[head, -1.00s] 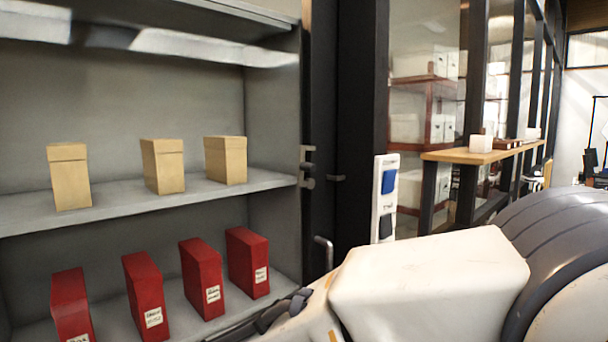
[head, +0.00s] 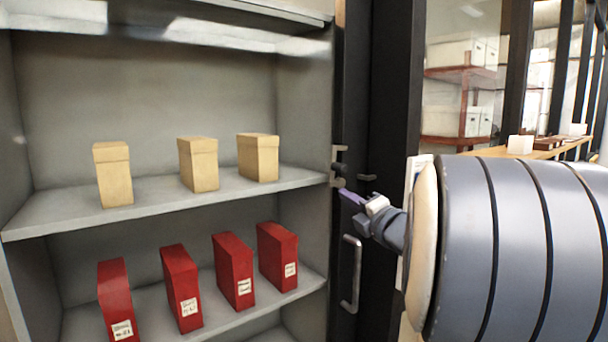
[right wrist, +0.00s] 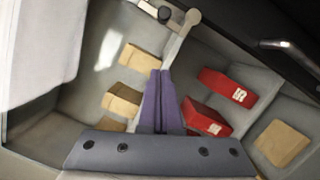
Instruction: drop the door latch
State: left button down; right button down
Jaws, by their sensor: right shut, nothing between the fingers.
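The door latch (head: 339,166) is a small grey metal fitting on the edge of the black door frame, level with the middle shelf. My left gripper is not in view.
A metal pull handle (head: 350,275) stands out below the latch. The grey cabinet holds tan boxes (head: 198,165) on the middle shelf and red boxes (head: 233,270) below. A wooden counter (head: 540,151) is at the right.

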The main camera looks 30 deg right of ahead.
aim_at(342, 169)
jog(key=w+d+r+p, duration=0.2)
jog(key=w+d+p, duration=0.3)
jog(key=w, duration=0.5)
jog(key=shift+r+p, duration=0.2)
jog(key=shift+p, duration=0.65)
jog(key=shift+w, duration=0.15)
